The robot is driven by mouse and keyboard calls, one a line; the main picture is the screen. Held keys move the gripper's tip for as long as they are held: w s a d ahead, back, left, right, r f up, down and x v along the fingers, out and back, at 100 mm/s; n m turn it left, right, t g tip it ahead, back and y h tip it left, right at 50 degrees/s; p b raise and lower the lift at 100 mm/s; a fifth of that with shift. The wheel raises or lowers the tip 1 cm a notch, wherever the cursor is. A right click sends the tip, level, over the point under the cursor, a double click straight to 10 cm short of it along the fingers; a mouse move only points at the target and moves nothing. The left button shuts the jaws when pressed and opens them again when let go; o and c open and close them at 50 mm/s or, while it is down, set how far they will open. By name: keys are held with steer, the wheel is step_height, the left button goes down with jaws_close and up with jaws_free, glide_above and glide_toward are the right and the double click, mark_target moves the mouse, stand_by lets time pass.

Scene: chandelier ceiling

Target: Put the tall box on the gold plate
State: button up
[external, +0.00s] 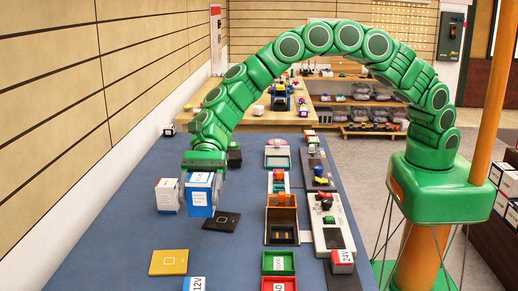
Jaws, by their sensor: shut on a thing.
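A tall blue and white box (200,202) is between the fingers of my gripper (201,183), which is shut on it. The box is upright; whether its bottom touches the table I cannot tell. The gold plate (168,262) lies flat on the blue table, nearer the camera and left of the held box. Its top is bare apart from a small printed mark. A dark plate (222,221) with a similar mark lies just in front of and right of the held box.
A white box with a red top (167,196) stands close left of my gripper. A blue-white box (194,284) stands at the bottom edge, right of the gold plate. Coloured trays (279,263) and a brown open box (282,207) line the table's right side.

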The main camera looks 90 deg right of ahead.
steer(key=shift+w+a+f, duration=0.7)
steer(key=shift+w+f, duration=0.45)
steer(key=shift+w, duration=0.1)
steer(key=shift+w+a+f, duration=0.75)
steer(key=shift+w+f, duration=0.4)
steer(key=shift+w, duration=0.05)
steer(key=shift+w+a+f, duration=0.7)
steer(key=shift+w+f, duration=0.45)
steer(key=shift+w, duration=0.1)
steer(key=shift+f, duration=0.1)
steer(key=shift+w+f, duration=0.15)
steer(key=shift+w+a+f, duration=0.1)
steer(key=shift+a+f, duration=0.05)
steer(key=shift+f, duration=1.55)
steer(key=o, duration=1.1)
steer(key=shift+f, duration=0.1)
